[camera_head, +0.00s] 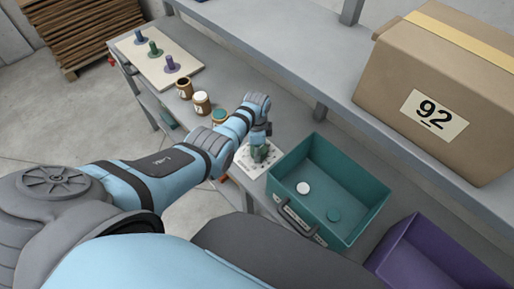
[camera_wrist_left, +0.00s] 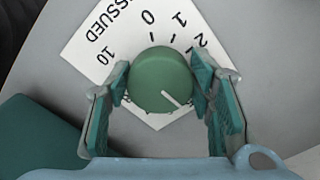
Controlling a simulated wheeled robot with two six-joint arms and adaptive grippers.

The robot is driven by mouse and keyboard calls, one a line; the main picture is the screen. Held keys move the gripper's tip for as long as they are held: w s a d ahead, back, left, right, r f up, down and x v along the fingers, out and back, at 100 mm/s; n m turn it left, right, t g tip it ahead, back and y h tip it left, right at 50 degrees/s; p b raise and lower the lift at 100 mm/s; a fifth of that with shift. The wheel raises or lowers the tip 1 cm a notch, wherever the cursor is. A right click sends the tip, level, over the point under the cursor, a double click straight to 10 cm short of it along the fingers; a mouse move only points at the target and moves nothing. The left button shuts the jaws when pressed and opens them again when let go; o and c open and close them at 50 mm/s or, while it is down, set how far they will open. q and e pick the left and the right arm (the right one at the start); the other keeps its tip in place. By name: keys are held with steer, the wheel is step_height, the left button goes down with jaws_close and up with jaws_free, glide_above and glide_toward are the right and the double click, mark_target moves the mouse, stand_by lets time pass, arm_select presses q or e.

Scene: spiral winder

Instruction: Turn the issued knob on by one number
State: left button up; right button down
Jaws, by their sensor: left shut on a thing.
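The issued knob (camera_wrist_left: 160,80) is a round green knob on a white dial card (camera_wrist_left: 88,45) in the left wrist view. The card reads "ISSUED", with 10, 0, 1 and 2 showing. The knob's white pointer line slants toward the lower right of that picture; the number there is hidden by my finger. My left gripper (camera_wrist_left: 160,88) is shut on the knob, with one finger on each side. In the head view my left gripper (camera_head: 259,151) is over the dial card (camera_head: 246,166), left of the teal bin. My right gripper is not in view.
Several jars (camera_head: 201,103) and a pegboard (camera_head: 155,66) are at the upper left. A box marked 92 (camera_head: 400,65) sits on the shelf.

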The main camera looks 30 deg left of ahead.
arm_select(q)
steer(key=shift+m, duration=0.4)
steer(key=o, duration=1.2)
steer(key=shift+c, duration=0.2)
steer(key=shift+w+r, duration=0.1)
steer(key=shift+r, duration=0.05)
step_height(320, 180, up, 7)
steer(key=shift+r, duration=0.15)
